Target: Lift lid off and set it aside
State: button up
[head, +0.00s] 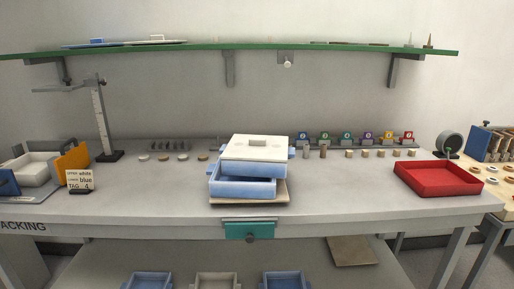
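A white lid (240,148) with a small block handle (258,143) is on top of a stack at the middle of the table. Its front side below the white top looks pale blue; I cannot tell whether that is the lid's edge or a separate upper box. A blue box (243,188) is below, set a little left of the upper part, with a dark gap between them at the front. The stack stands on a thin beige board (283,197). My gripper is not in view.
A red tray (437,193) stands on the right. A sign (80,180), an orange panel (73,162) and a measuring stand (101,125) are left. Small pieces line the back. A green-edged shelf (350,47) hangs above. Table is clear on both sides of the stack.

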aim_at(242, 147)
jog(key=i+l+u, duration=0.1)
jog(key=u, duration=0.75)
jog(key=i+l+u, duration=0.1)
jog(key=l+u, duration=0.6)
jog(key=l, duration=0.25)
jog(key=l+u, duration=0.25)
jog(key=l, duration=1.6)
jog(key=l+u, duration=0.1)
jog(key=l, duration=0.65)
jog(key=k, duration=0.05)
